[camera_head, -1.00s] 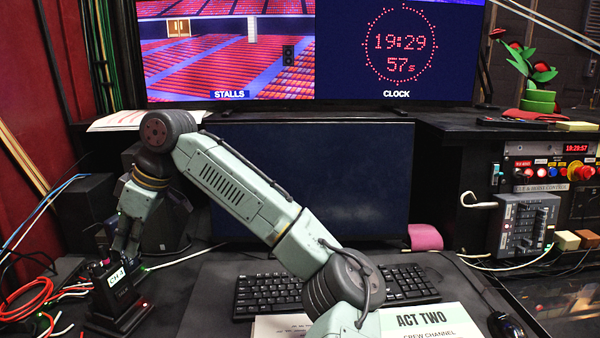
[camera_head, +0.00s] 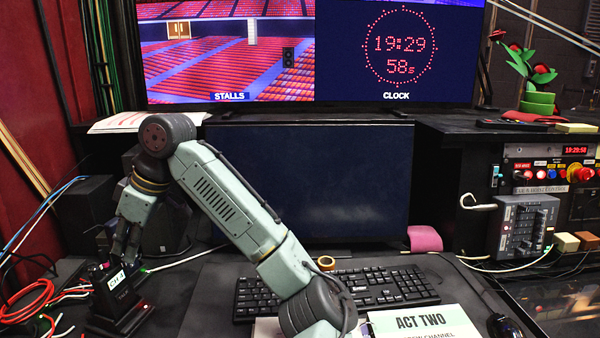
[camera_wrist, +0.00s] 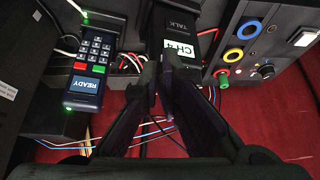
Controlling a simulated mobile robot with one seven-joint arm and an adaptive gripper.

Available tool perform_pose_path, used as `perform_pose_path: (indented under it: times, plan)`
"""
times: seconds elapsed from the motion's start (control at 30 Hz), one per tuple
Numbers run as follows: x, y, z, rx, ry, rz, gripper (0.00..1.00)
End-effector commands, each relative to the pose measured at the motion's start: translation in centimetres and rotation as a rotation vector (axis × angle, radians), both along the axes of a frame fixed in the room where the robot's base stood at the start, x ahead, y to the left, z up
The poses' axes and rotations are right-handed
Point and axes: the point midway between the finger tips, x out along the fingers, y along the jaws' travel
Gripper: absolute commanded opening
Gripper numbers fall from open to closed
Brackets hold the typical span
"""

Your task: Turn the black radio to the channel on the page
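The black radio (camera_head: 116,283) stands upright in its holder at the left of the desk. Its white label reads CH 4 in the wrist view (camera_wrist: 180,53); in the head view the label is too small to read surely. My gripper (camera_head: 121,256) reaches down to the top of the radio. In the wrist view its fingers (camera_wrist: 158,80) are drawn close together at the radio's top, and they hide the part between them. The page (camera_head: 425,320), headed ACT TWO and CREW CHANNEL, lies on the desk's front; its channel number is outside the picture or hidden.
A keypad unit (camera_wrist: 88,70) showing READY stands beside the radio. A panel with coloured rings (camera_wrist: 255,40) is on its other side. Red and white cables (camera_head: 35,300) lie around the holder. The keyboard (camera_head: 390,287) and a tape roll (camera_head: 326,263) are near my arm.

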Motion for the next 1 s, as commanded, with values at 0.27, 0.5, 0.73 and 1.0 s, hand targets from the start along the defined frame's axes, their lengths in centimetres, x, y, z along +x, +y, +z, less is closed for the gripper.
perform_pose_path:
  times: [0.27,0.5,0.73,1.0]
  plan:
    - [-0.1,0.0,-0.4,-0.005,0.004,0.004,0.00]
    - [-0.1,-0.7,-0.2,-0.004,0.002,0.002,0.00]
    - [-0.1,-0.8,2.1,-0.002,-0.001,0.001,0.00]
    - [-0.1,-0.8,5.2,-0.001,0.000,0.000,0.00]
